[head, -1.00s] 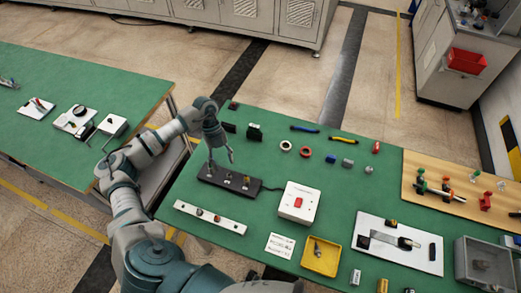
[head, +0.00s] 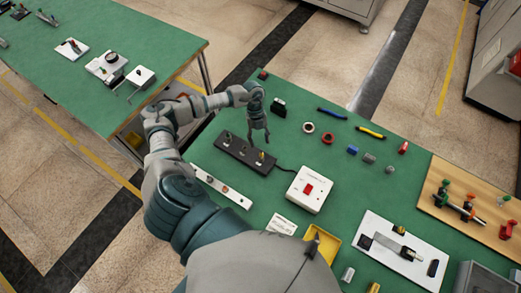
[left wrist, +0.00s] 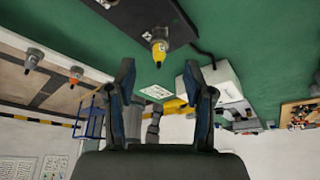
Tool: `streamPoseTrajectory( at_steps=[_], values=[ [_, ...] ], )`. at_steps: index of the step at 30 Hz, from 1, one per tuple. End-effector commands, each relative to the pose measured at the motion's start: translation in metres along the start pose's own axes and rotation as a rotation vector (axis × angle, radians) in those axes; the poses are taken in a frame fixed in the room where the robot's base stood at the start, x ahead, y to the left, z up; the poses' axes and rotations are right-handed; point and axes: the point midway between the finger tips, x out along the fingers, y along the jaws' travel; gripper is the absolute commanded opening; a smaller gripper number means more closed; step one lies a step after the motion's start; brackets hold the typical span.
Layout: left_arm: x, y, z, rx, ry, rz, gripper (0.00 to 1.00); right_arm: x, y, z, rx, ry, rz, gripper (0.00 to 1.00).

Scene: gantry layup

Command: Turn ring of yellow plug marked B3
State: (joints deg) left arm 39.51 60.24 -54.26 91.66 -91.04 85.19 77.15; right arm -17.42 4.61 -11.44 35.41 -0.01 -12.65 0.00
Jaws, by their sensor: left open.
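The yellow plug (head: 260,157) stands near the right end of a black strip (head: 231,151) on the green bench. In the left wrist view the yellow plug (left wrist: 160,44) is beyond my fingertips, roughly centred between them, with a small white mark beside it too small to read. My left gripper (head: 260,136) is above and just behind the plug in the head view. Its two fingers (left wrist: 160,78) are apart with nothing between them, and they do not touch the plug. Other small plugs stand further left on the strip. My right gripper is not in view.
A white box with a red switch (head: 318,204) stands right of the strip, joined by a black cable. A pale strip with plugs (head: 236,193) lies in front. A yellow tray (head: 332,242) is partly hidden by my body. Tools and rings lie behind on the right.

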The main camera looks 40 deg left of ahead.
Motion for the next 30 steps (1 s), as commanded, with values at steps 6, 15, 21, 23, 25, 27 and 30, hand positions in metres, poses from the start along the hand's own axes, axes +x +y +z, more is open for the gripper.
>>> streamPoseTrajectory(
  at_steps=[6,15,21,23,25,27,30],
  values=[
    [0.043,0.001,0.000,-0.001,0.001,0.001,0.53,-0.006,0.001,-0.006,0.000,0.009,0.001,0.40],
    [0.065,0.002,0.002,0.000,0.000,-0.001,0.53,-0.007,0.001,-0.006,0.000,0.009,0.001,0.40],
    [0.066,0.002,0.002,0.000,0.000,-0.001,0.53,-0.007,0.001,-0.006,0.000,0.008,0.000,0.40],
    [0.066,0.002,0.002,0.000,0.000,-0.001,0.43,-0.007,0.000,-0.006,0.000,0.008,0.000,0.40],
    [0.065,0.002,0.001,0.000,0.000,-0.001,0.25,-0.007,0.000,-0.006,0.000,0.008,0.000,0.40],
    [0.065,0.002,0.001,0.000,0.000,0.000,0.08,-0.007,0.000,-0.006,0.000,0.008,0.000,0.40],
    [0.065,0.001,0.001,0.000,0.000,0.000,0.00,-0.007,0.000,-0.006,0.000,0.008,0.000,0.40]
  ],
)
